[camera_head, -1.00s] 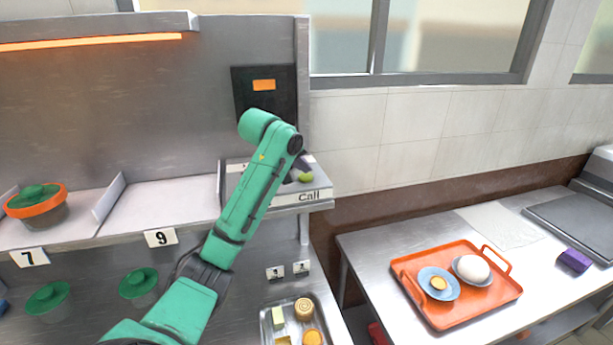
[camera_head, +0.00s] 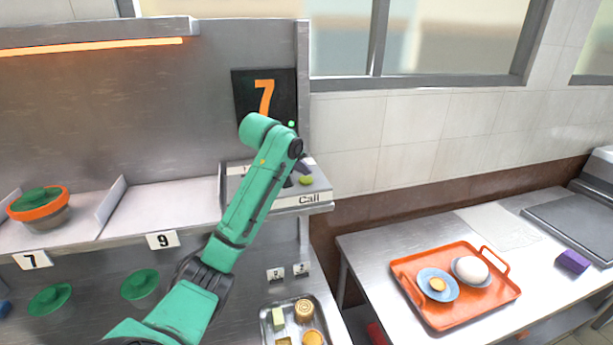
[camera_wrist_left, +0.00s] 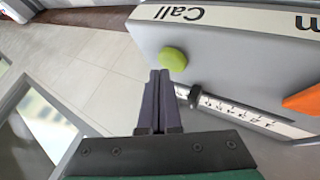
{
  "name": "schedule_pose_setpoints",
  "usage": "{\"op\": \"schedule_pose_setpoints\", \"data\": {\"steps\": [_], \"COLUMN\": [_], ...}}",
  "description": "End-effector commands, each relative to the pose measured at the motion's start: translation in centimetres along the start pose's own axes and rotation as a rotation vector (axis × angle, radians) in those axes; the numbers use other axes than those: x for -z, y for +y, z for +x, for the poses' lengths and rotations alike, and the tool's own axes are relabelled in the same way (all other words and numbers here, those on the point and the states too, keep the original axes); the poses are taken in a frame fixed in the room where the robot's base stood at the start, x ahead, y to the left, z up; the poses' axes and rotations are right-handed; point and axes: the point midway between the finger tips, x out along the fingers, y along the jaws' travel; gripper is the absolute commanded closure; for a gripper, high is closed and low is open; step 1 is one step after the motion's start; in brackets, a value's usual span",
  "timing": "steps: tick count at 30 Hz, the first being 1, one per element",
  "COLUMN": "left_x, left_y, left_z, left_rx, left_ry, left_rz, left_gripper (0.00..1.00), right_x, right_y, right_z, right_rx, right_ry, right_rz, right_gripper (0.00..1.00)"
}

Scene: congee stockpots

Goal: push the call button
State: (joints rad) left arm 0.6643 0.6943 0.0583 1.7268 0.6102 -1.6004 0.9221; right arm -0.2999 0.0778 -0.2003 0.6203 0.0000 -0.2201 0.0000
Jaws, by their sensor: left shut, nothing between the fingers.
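The call button (camera_head: 305,181) is a small green round knob on a grey box (camera_head: 314,198) marked "Call", at the right end of the counter. In the left wrist view the button (camera_wrist_left: 173,59) stands out from the box's face. My left gripper (camera_head: 304,166) is shut and empty, just above and behind the button, partly hidden by my green arm. My right gripper is not in view.
A black display (camera_head: 264,96) shows an orange 7. An orange tray (camera_head: 456,284) with dishes lies on the right table. A metal tray (camera_head: 270,331) of food sits in front.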

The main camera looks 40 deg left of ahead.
Motion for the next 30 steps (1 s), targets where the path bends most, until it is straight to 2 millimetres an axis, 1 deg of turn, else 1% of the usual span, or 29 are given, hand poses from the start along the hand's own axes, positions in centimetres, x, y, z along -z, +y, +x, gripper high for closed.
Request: {"op": "schedule_pose_setpoints", "data": {"steps": [5,10,12,20,30], "left_x": [0.1,1.2,1.5,2.9,3.0], "left_y": [0.1,1.2,1.5,3.0,3.0], "left_z": [-0.1,-1.6,-2.0,-4.0,-4.1], "left_rx": [-0.001,-0.002,-0.002,-0.001,0.0], "left_ry": [0.0,0.001,0.002,0.001,0.0], "left_rz": [0.0,0.001,0.0,0.0,0.001], "left_gripper": [1.0,1.0,1.0,1.0,1.0], "right_x": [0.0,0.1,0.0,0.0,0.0], "right_y": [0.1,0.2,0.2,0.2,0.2], "right_z": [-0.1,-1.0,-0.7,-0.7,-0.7], "right_rx": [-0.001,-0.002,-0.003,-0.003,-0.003], "right_ry": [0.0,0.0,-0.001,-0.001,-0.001], "right_rz": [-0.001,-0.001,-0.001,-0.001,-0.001], "right_gripper": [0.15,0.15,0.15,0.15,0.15]}}
